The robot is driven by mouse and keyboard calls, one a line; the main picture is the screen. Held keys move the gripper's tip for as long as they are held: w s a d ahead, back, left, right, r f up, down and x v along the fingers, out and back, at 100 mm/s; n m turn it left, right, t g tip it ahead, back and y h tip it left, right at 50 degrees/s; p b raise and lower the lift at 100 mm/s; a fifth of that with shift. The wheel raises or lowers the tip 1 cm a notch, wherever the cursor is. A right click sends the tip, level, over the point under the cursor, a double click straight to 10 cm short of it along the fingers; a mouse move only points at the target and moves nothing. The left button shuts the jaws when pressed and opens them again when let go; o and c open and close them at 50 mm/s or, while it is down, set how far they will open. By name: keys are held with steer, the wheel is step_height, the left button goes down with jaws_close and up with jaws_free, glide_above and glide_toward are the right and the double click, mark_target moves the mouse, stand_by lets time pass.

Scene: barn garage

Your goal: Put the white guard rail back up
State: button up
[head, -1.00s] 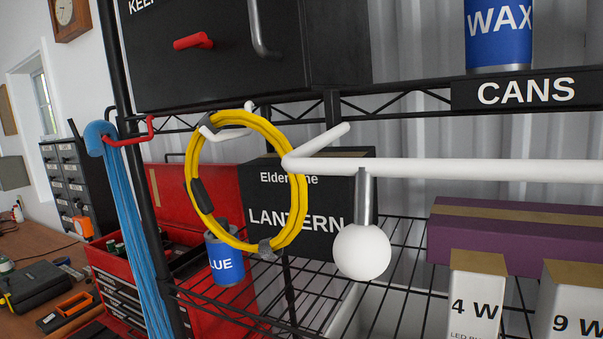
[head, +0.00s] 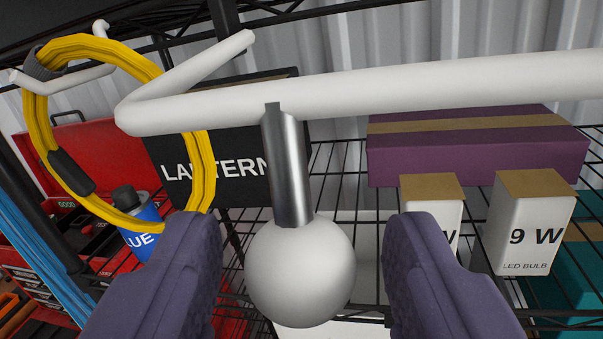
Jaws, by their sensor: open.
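The white guard rail (head: 400,95) runs across the front of the wire shelf, its left end bending back toward the shelf frame. A metal stem (head: 287,165) hangs from the rail and ends in a white ball knob (head: 300,270). My gripper (head: 308,262) shows as two purple padded fingers, one on each side of the knob. The fingers are open, with a visible gap on both sides of the knob. The rail's right end is out of view.
A yellow cable coil (head: 200,170) hangs at the left, near the rail's bend. Behind the rail are a black lantern box (head: 215,165), a purple box (head: 475,150) and white bulb boxes (head: 530,225). A blue can (head: 140,240) stands behind the coil.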

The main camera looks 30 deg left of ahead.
steer(key=shift+w+a, duration=0.3)
steer(key=shift+w, duration=0.3)
steer(key=shift+c, duration=0.2)
jaws_close()
steer(key=shift+r, duration=0.1)
steer(key=shift+r, duration=0.1)
